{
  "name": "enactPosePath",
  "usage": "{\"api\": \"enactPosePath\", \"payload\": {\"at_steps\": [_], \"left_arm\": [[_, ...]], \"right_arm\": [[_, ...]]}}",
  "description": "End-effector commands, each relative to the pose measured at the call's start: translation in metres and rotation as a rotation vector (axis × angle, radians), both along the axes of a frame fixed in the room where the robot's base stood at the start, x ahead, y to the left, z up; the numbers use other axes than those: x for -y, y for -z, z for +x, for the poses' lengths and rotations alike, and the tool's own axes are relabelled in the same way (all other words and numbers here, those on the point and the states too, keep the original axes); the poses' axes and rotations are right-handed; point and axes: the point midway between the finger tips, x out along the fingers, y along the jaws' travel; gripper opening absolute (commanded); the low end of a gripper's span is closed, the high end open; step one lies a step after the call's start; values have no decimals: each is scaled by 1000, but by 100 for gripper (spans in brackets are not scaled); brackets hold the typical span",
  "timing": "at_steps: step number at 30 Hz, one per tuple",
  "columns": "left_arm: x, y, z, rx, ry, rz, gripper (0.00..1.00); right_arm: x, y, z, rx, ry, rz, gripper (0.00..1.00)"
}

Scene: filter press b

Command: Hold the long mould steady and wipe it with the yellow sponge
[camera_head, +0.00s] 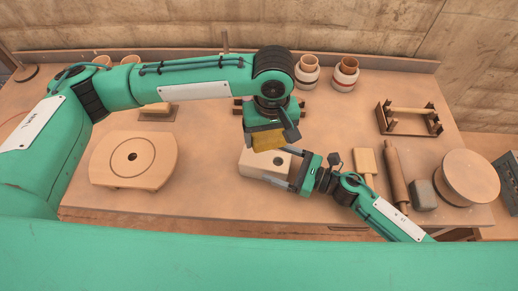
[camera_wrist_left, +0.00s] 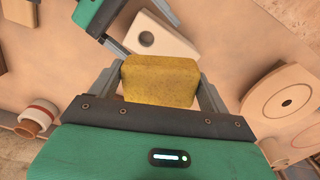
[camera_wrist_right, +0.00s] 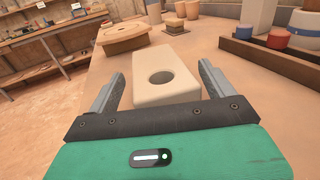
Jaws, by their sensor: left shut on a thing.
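The long mould (camera_head: 257,163) is a pale block with a round hole, lying on the table in front of my grippers. It also shows in the left wrist view (camera_wrist_left: 170,43) and the right wrist view (camera_wrist_right: 165,60). My left gripper (camera_head: 270,136) is shut on the yellow sponge (camera_wrist_left: 160,78). In the head view the sponge (camera_head: 268,141) overlaps the mould's far edge; I cannot tell whether they touch. My right gripper (camera_wrist_right: 161,72) is open, with its fingers on either side of the mould's near end and a visible gap at the left finger.
A round wooden press plate (camera_head: 120,160) lies at left. A rolling pin (camera_head: 397,172), a flat paddle (camera_head: 366,163), a grey block (camera_head: 422,194) and a round disc (camera_head: 468,178) stand at right. A wooden rack (camera_head: 410,118) and jars (camera_head: 343,76) are behind.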

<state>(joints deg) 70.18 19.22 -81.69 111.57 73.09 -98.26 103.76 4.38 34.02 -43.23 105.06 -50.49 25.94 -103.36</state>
Motion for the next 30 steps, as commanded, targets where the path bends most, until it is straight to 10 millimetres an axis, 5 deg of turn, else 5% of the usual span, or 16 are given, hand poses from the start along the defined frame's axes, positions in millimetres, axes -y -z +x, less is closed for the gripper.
{"api": "enactPosePath", "payload": {"at_steps": [13, 30], "left_arm": [[0, 0, 0, 0, 0, 0, 43], [0, 0, 0, 0, 0, 0, 43]], "right_arm": [[9, 1, -4, -3, 1, -1, 89], [100, 1, -38, -3, 0, -1, 89]]}}
